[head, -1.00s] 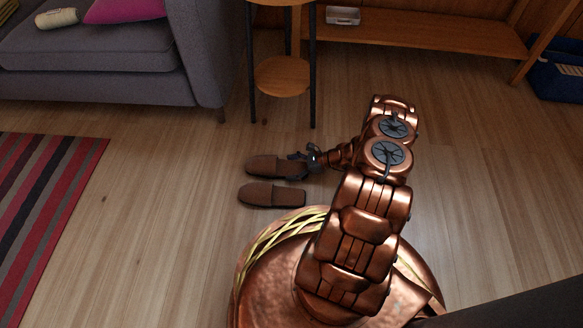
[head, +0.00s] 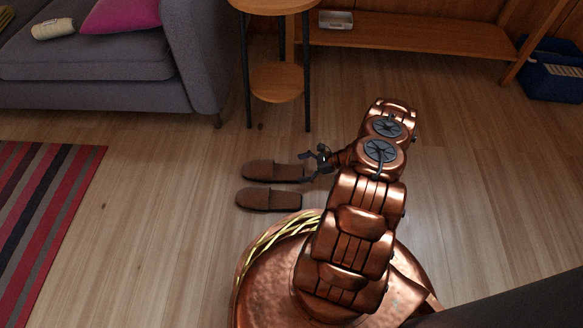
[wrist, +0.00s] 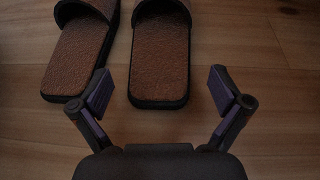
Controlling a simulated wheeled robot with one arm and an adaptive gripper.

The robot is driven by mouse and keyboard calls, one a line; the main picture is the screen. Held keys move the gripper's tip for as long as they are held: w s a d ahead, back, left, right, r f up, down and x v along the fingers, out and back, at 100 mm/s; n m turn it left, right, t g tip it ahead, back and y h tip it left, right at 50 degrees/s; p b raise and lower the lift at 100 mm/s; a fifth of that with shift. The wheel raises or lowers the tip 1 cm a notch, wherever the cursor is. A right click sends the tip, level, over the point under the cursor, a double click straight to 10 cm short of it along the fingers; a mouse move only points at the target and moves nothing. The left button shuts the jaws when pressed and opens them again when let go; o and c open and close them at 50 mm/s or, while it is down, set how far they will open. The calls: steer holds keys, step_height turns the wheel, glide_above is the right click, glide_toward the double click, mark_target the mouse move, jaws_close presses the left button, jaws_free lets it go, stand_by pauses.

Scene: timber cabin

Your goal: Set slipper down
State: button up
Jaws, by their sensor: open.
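Two brown slippers with dark soles lie side by side on the wooden floor. The far slipper (head: 262,170) has its heel end towards my gripper (head: 314,160), which is open and empty just to its right. The near slipper (head: 268,200) lies parallel to it, closer to my base. In the wrist view, my gripper (wrist: 157,92) has its fingers spread wide. One slipper (wrist: 160,70) has its heel end between and beyond the fingertips, apart from both. The other slipper (wrist: 77,58) lies to the left, slightly angled. Their toe ends are cut off at the top of that view.
A round two-tier side table (head: 277,84) with dark legs stands behind the slippers. A grey sofa (head: 90,65) is at the back left, a striped rug (head: 45,215) at the left. A low wooden shelf (head: 420,45) is behind.

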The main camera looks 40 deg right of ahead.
steer(key=p+v, duration=0.2)
steer(key=v, duration=0.4)
steer(key=shift+r, duration=0.1)
steer(key=w+a+r+n+g, duration=0.4)
steer(key=a+r, duration=0.4)
steer(key=r, duration=0.4)
steer(key=w+a+r+n+g, duration=0.2)
steer(key=a+r+n+g, duration=0.2)
steer(key=a+r+n, duration=0.55)
steer(key=s+a+r+n+g+h, duration=0.1)
steer(key=s+a+r+g, duration=0.2)
steer(key=r, duration=0.4)
steer(key=s+a+r+n+h, duration=0.2)
steer(key=s+a+r, duration=0.1)
steer(key=a+r, duration=0.35)
steer(key=s+a+r+n+h, duration=0.1)
steer(key=s+r+n+h, duration=0.3)
steer(key=s, duration=0.7)
steer(key=s+a+r+n+h, duration=0.1)
steer(key=s+r+n+h, duration=0.2)
steer(key=s, duration=0.8)
step_height(320, 180, up, 3)
steer(key=shift+a+r+n+h, duration=0.1)
steer(key=shift+a+n+h, duration=0.25)
steer(key=shift+n, duration=0.6)
